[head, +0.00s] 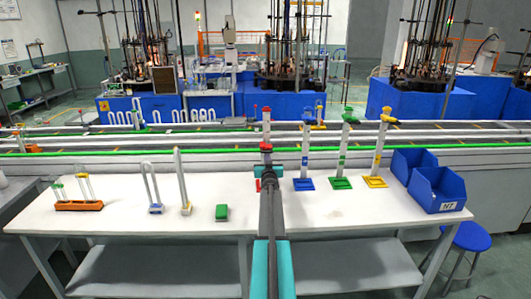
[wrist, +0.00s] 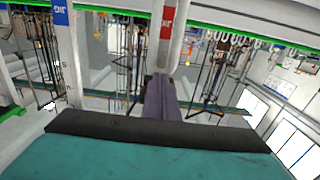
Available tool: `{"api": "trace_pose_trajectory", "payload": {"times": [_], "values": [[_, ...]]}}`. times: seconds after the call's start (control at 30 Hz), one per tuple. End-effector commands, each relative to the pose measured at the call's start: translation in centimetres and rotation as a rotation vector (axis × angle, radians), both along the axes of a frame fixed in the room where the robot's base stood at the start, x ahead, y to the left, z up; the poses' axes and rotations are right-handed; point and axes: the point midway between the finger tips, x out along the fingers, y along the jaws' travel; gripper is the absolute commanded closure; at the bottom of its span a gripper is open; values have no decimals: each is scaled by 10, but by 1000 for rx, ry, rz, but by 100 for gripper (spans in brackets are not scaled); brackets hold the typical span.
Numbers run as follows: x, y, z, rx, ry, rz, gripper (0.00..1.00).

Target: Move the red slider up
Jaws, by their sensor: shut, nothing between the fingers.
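The red-marked stand is a white upright post with a red top (head: 266,112). The red slider (head: 266,147) sits on this post below the top, just above the end of my arm in the head view. My arm hides most of the lower post; a bit of red base (head: 258,185) shows at its left. In the wrist view the post shows a red label (wrist: 167,20), and the slider cannot be made out. My gripper (wrist: 160,82) is shut and empty, its dark fingers pointing at the post; I cannot tell if they touch it.
To the right stand similar posts with a blue base (head: 303,184), a green base (head: 341,183) and a yellow base (head: 375,182). Blue bins (head: 438,190) stand at the right end.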

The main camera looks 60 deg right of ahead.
Motion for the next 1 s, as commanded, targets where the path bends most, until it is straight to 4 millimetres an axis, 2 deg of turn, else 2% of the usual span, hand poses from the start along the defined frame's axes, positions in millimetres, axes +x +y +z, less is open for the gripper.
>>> {"api": "trace_pose_trajectory", "payload": {"times": [0.57, 1.0], "values": [[0, 0, 0, 0, 0, 0, 100], [0, 0, 10, 0, 0, 0, 100]]}}
